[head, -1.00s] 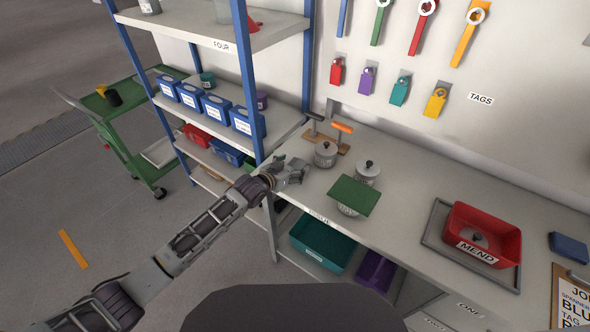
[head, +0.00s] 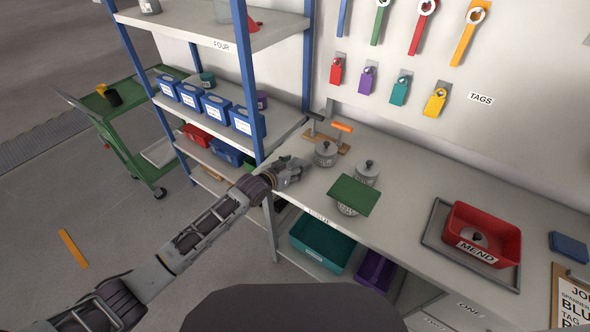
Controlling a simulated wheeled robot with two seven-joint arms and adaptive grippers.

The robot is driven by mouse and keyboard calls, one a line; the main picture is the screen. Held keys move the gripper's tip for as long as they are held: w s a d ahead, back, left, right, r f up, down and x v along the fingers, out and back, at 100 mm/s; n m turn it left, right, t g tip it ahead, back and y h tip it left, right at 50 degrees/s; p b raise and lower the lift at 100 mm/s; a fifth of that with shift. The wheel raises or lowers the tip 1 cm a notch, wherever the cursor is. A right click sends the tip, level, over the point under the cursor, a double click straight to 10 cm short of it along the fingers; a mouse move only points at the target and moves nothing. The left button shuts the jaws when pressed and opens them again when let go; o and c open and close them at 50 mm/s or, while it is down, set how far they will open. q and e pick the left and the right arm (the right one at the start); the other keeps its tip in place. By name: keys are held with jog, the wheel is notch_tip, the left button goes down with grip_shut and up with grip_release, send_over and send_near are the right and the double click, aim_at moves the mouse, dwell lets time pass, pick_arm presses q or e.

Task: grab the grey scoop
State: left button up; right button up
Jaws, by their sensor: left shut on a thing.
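My left gripper (head: 296,168) is at the left end of the workbench (head: 405,212), just left of the lidded pots. It is shut on a small grey thing, taken to be the grey scoop. The thing is mostly hidden by the fingers and blends with them, so its outline is hard to make out. My right gripper is not in view.
Grey lidded pots (head: 325,154) (head: 366,173) stand beside the gripper, with a green plate (head: 354,195) over another pot. A wooden rack (head: 328,141) with dark and orange handles is behind. Blue-posted shelving (head: 244,70) stands close left. A red MEND bin (head: 483,232) sits right.

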pick_arm(q)
jog(key=shift+c, duration=1)
jog(key=shift+r, duration=0.45)
notch_tip(320, 180, up, 9)
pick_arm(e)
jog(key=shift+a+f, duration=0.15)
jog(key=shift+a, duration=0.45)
